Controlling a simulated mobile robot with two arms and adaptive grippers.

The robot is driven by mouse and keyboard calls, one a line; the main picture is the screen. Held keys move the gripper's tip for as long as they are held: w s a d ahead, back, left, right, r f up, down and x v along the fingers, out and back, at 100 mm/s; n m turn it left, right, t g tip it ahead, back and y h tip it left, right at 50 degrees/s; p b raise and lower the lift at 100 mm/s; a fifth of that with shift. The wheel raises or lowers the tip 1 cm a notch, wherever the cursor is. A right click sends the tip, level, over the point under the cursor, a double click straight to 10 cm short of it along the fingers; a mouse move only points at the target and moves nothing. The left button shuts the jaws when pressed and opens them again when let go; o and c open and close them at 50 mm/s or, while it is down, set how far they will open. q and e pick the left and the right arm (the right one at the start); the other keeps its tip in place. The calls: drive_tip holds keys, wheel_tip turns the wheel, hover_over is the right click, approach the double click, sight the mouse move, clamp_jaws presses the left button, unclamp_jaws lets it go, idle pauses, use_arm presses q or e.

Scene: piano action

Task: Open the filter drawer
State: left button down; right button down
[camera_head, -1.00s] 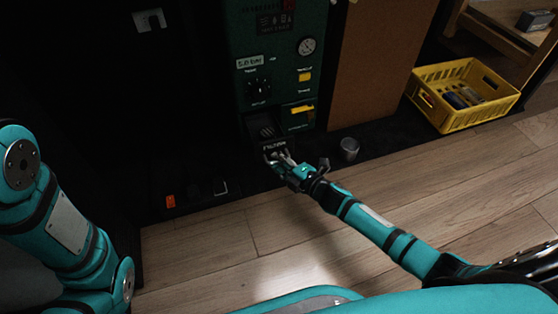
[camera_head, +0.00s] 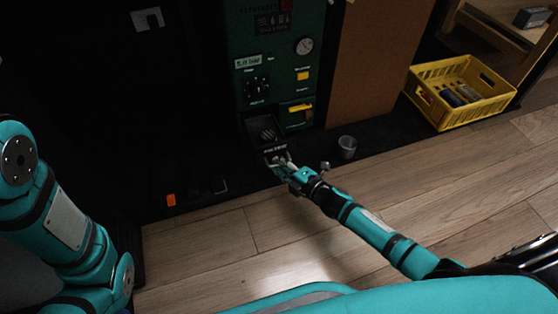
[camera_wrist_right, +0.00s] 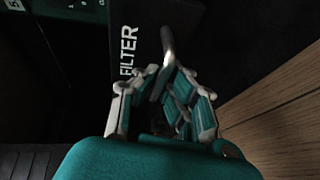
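The filter drawer (camera_head: 265,130) is in the lower part of the green machine panel and stands pulled out, with its dark inside showing from above. Its black front with the white FILTER lettering also shows in the right wrist view (camera_wrist_right: 128,48). A pale bar handle (camera_wrist_right: 167,44) sticks out from that front. My right gripper (camera_head: 276,158) is at the drawer front, its fingers closed in around the handle; it also shows in the right wrist view (camera_wrist_right: 166,82). The fingers partly hide the handle. My left arm is at the left edge, and its gripper is out of view.
A small grey cup (camera_head: 347,147) stands right of the drawer, near my right forearm. A yellow crate (camera_head: 432,102) with several cans is farther right. An orange item (camera_head: 171,200) lies at left on the dark base. The wooden floor in front is clear.

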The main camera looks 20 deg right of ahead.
drive_tip(key=c, duration=1.4)
unclamp_jaws()
drive_tip(key=v, duration=1.2)
